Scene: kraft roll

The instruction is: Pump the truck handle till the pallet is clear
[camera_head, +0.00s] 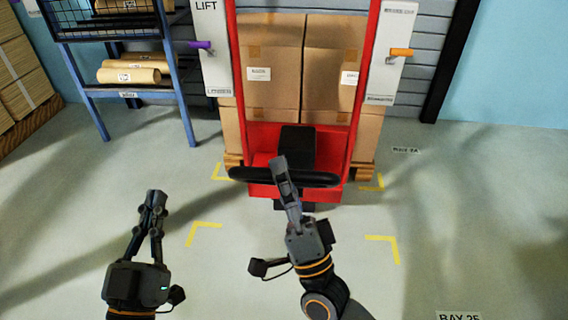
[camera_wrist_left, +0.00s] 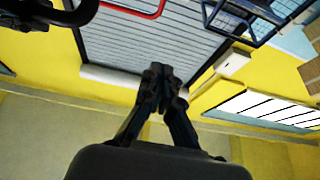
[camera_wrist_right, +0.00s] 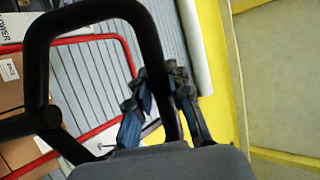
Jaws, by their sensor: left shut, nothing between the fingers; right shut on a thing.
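The red pallet truck (camera_head: 262,187) stands at the back centre, with its black handle bar (camera_head: 322,179) across the front. The handle also shows as a black loop in the right wrist view (camera_wrist_right: 150,48). My right gripper (camera_head: 280,168) is shut on the handle's bar; in the right wrist view its fingers (camera_wrist_right: 155,88) sit on either side of it. The wooden pallet (camera_head: 365,172) bears stacked cardboard boxes (camera_head: 270,90); its underside and any floor gap are hidden. My left gripper (camera_head: 154,198) is shut and empty, left of the truck; its fingertips meet in the left wrist view (camera_wrist_left: 158,82).
Panels beside the truck's mast carry a purple lever (camera_head: 200,45) under "LIFT" and an orange lever (camera_head: 400,52). A blue rack (camera_head: 180,75) with paper rolls (camera_head: 130,75) stands at left. Yellow corner marks (camera_head: 383,240) lie on the otherwise clear floor in front.

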